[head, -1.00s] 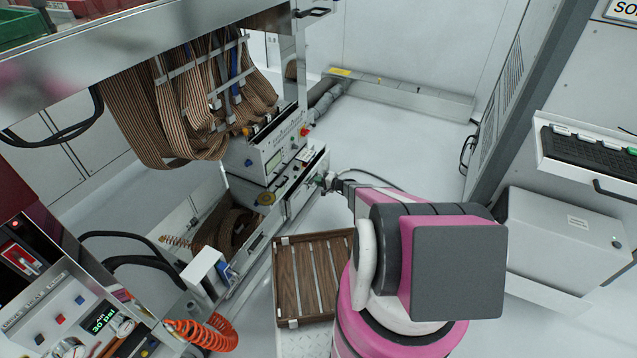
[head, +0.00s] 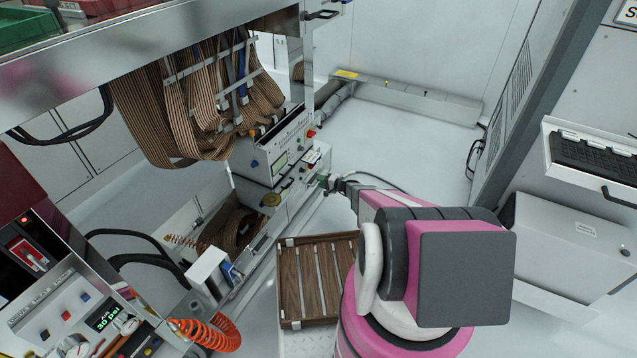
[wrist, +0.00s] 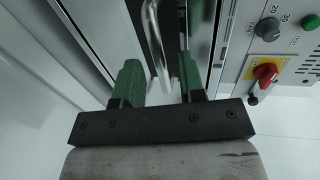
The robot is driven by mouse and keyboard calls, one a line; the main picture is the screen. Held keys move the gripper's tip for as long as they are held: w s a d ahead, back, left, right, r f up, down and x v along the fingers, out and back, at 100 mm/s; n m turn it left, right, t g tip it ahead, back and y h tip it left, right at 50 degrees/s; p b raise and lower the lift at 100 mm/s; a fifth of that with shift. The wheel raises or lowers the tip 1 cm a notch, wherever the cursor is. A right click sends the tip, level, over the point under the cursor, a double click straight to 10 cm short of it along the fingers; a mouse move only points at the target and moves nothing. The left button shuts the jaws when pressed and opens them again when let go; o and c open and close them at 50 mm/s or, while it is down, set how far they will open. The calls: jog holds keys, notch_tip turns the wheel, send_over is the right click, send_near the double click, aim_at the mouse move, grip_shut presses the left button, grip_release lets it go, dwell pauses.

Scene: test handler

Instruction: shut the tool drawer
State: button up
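The tool drawer (head: 297,196) is in the low white cabinet under the instrument box in the head view. Its front stands close to the cabinet, but I cannot tell if it is fully flush. In the wrist view its bent metal handle (wrist: 155,42) reaches down between my green fingers. My gripper (wrist: 162,85) is open around the handle, with a gap visible on both sides. In the head view my gripper (head: 325,183) is small at the drawer front, and my arm hides part of the area.
The instrument box (head: 280,150) with knobs sits above the drawer. An orange coiled hose (head: 212,335) hangs at lower left. A grey-white cabinet (head: 568,240) stands at right. The floor behind my arm is clear.

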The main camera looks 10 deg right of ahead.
jog(key=v, duration=0.9)
jog(key=s+a+r+n+g+h, duration=0.25)
jog(key=s+a+r+g, duration=0.2)
jog(key=s+r, duration=0.5)
jog(key=s+a+r+n+g+h, duration=0.1)
jog(key=s+a+r+n+g, duration=0.35)
jog(key=r, duration=0.75)
jog(key=s+d+r+h, duration=0.1)
jog(key=s+r+h, duration=0.3)
jog(key=s+r, duration=0.4)
jog(key=s+d+r+h, duration=0.2)
jog(key=s+r+h, duration=0.3)
jog(key=s+r, duration=0.4)
jog(key=shift+s+d, duration=0.3)
jog(key=shift+s, duration=0.9)
